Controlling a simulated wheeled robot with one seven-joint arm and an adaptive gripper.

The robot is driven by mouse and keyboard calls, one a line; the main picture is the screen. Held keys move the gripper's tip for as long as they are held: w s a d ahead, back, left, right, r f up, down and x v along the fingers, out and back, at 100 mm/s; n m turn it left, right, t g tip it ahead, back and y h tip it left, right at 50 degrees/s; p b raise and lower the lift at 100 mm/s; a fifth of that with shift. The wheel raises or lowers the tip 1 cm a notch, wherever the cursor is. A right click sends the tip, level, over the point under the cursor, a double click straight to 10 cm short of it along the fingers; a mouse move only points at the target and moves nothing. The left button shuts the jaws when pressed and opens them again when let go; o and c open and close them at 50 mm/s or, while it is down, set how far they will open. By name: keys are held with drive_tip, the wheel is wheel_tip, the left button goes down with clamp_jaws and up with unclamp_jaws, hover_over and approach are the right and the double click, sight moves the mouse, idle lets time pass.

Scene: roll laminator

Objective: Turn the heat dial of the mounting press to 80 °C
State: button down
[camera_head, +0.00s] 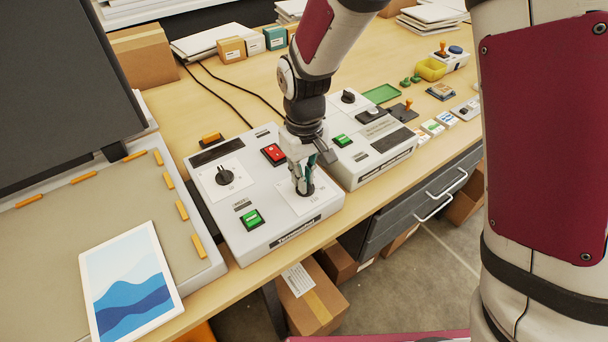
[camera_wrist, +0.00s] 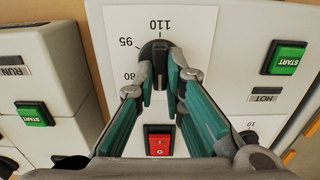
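The heat dial (camera_wrist: 160,64) is a black knob on a white scale plate marked 80, 95 and 110 in the wrist view. The exact contact is partly hidden.
The press box also carries a red switch (camera_head: 273,154), a green START button (camera_head: 252,219) and another black dial (camera_head: 224,176). A second white control box (camera_head: 372,150) stands close on the right. A blue wave picture (camera_head: 131,284) lies at front left.

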idle(0.4)
drive_tip(key=m+p, duration=0.3)
drive_tip(key=m, duration=0.3)
drive_tip(key=shift+d+r+m, duration=0.1)
drive_tip(key=shift+m, duration=0.2)
drive_tip(key=m+p, duration=0.2)
drive_tip(key=m, duration=0.3)
drive_tip(key=shift+d, duration=0.1)
idle(0.4)
drive_tip(key=c, duration=1.7)
unclamp_jaws()
drive_tip(key=shift+o, duration=0.2)
wheel_tip(320, 180, up, 12)
